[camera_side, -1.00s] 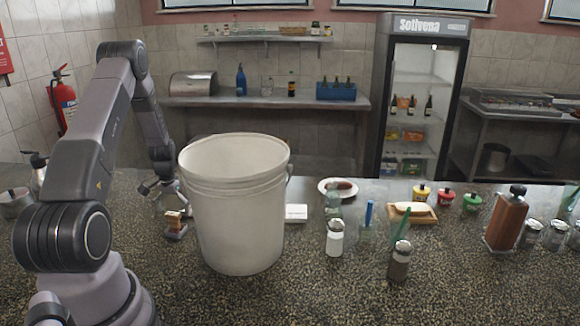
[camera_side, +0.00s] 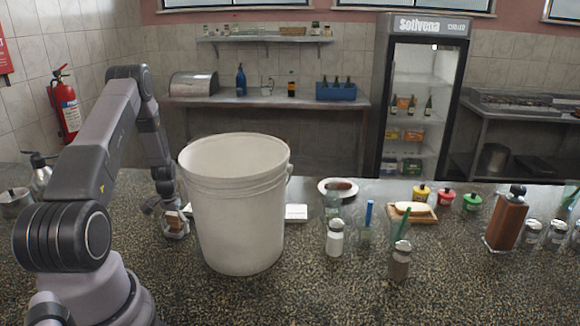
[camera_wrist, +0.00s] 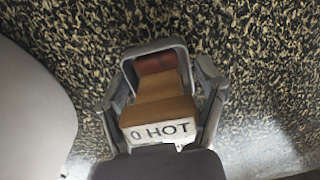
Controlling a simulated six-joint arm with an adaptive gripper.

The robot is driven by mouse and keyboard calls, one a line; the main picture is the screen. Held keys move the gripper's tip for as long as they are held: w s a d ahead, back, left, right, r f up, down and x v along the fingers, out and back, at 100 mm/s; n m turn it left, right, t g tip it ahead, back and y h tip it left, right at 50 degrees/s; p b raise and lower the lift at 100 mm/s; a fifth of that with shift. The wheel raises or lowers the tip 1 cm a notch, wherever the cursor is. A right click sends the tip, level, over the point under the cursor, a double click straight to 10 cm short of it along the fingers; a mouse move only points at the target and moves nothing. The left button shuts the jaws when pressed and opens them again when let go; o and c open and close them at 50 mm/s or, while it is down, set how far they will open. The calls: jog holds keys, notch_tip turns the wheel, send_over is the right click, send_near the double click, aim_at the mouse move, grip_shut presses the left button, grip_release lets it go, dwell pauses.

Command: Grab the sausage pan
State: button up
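In the side view the brown block (camera_side: 173,220) shows left of the big bucket, partly covered by my gripper (camera_side: 173,229). My gripper (camera_wrist: 162,88) is open, with one finger on each side of the holder. Whether the fingers touch it is unclear. A white plate (camera_side: 323,189) with a dark reddish item (camera_side: 342,186) lies farther back.
A large white bucket (camera_side: 238,215) stands close right of my gripper, filling the left edge of the wrist view (camera_wrist: 30,110). A white box (camera_side: 296,212), shakers (camera_side: 334,238) and a brown bottle (camera_side: 506,218) stand farther right.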

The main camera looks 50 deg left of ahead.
jog(key=c, duration=0.7)
jog(key=shift+r, duration=0.1)
